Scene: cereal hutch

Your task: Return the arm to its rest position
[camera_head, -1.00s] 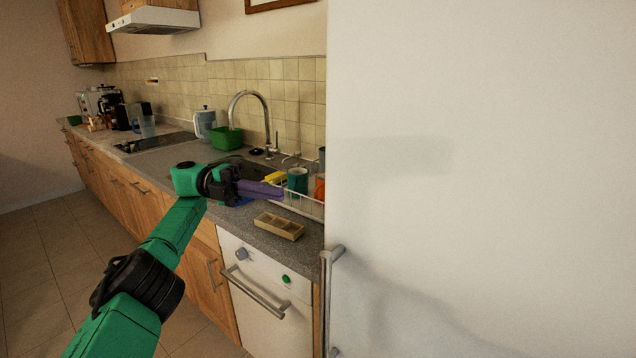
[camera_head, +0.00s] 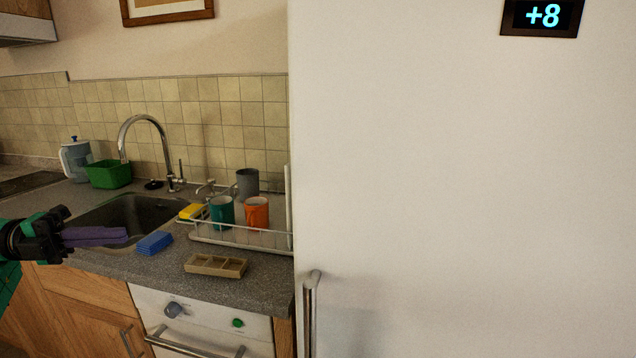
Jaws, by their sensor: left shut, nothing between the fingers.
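My left gripper (camera_head: 126,235) shows at the left edge of the head view, with purple fingers pointing right. It is shut and holds nothing. It appears in front of the sink (camera_head: 140,212) and apart from the things on the counter. Only the hand and a bit of my green left arm show; the rest is out of the picture. My right gripper is not in view.
A tall white fridge (camera_head: 450,180) with a handle (camera_head: 310,310) fills the right side. On the counter (camera_head: 215,285) are a blue sponge (camera_head: 154,243), a sectioned tray (camera_head: 216,270) and a rack (camera_head: 240,236) with teal (camera_head: 221,212) and orange (camera_head: 257,213) mugs. A dishwasher (camera_head: 205,325) stands below.

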